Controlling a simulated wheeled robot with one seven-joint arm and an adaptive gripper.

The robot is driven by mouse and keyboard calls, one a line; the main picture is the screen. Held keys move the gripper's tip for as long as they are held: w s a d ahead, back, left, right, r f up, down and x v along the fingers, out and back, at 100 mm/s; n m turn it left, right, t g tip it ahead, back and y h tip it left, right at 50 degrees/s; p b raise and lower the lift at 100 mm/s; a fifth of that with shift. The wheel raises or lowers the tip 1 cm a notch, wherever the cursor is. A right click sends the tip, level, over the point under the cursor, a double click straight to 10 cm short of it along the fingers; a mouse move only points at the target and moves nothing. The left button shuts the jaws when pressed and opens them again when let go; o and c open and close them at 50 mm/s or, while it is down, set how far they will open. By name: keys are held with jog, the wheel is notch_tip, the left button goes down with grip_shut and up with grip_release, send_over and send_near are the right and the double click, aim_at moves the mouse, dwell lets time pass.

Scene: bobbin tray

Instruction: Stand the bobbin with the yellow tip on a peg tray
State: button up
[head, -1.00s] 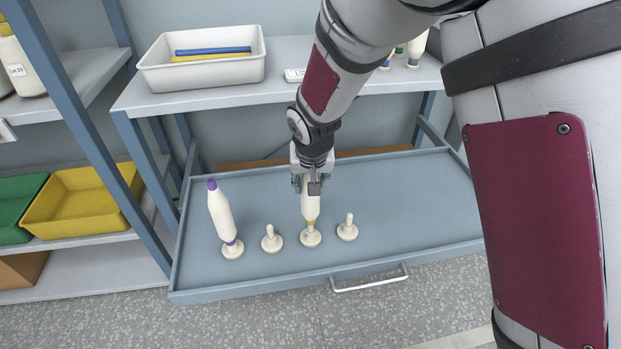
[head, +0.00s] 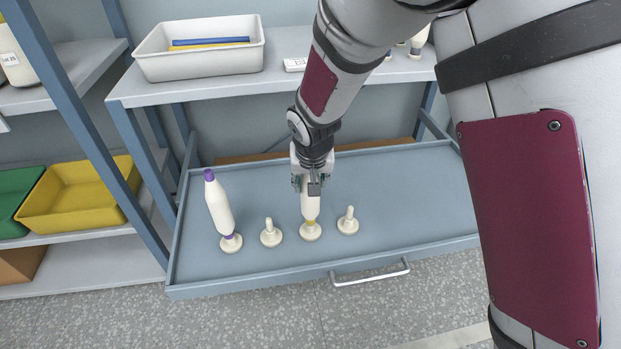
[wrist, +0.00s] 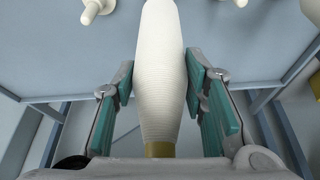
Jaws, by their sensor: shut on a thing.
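My gripper (head: 313,187) is shut on a white bobbin (head: 311,206) with a yellow band at its lower end. It holds the bobbin upright over a peg base (head: 311,233) in the blue pull-out tray (head: 400,195). The band is at or just above the base; I cannot tell if it touches. The peg's shaft is hidden. In the wrist view, the bobbin (wrist: 161,75) lies between the teal finger pads, with its yellow tip (wrist: 159,149) near the palm. Bare pegs stand left (head: 270,234) and right (head: 348,222) of it.
A purple-tipped bobbin (head: 219,207) stands slightly tilted on the far left peg. The tray's right part is clear. A shelf (head: 190,90) with a white bin (head: 203,62) is above the tray's back. A yellow bin (head: 70,210) stands at left.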

jog(key=shift+f+b, duration=0.3)
jog(key=shift+f, duration=0.25)
jog(key=o, duration=1.3)
jog(key=shift+r, duration=0.1)
jog(key=v, duration=1.2)
